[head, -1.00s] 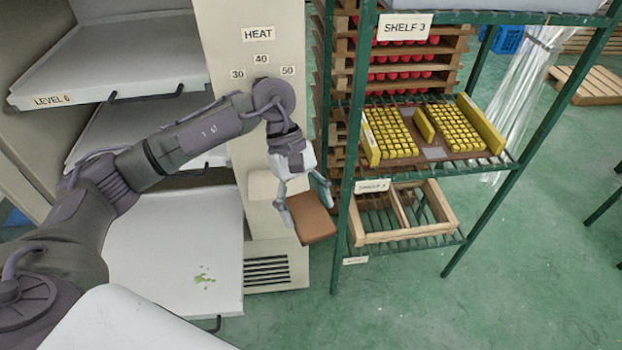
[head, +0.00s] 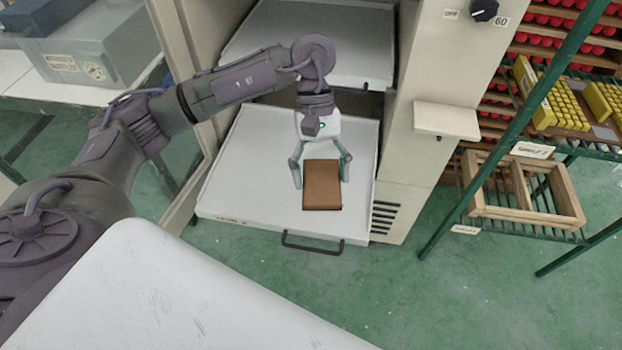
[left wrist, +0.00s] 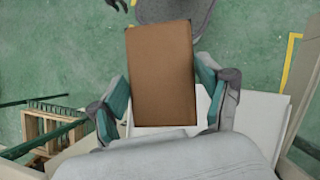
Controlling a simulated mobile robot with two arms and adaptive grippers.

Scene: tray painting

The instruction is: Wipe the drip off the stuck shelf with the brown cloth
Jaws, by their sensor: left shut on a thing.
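The brown cloth (head: 321,186), a flat folded block, is held in my left gripper (head: 321,176), whose fingers are shut on it from both sides. The cloth also fills the middle of the left wrist view (left wrist: 160,75) between the two fingers (left wrist: 160,108). In the head view it lies over the front part of the pulled-out white lower shelf (head: 250,165); I cannot tell whether it touches the surface. No green drip shows on the visible shelf surface now; the cloth and gripper hide part of it. My right gripper is not in view.
Another white shelf (head: 300,40) is above and behind my gripper. A cabinet ledge (head: 446,120) juts out to the right. A green rack with a wooden crate (head: 480,207) stands further right. Open green floor (head: 400,290) lies in front.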

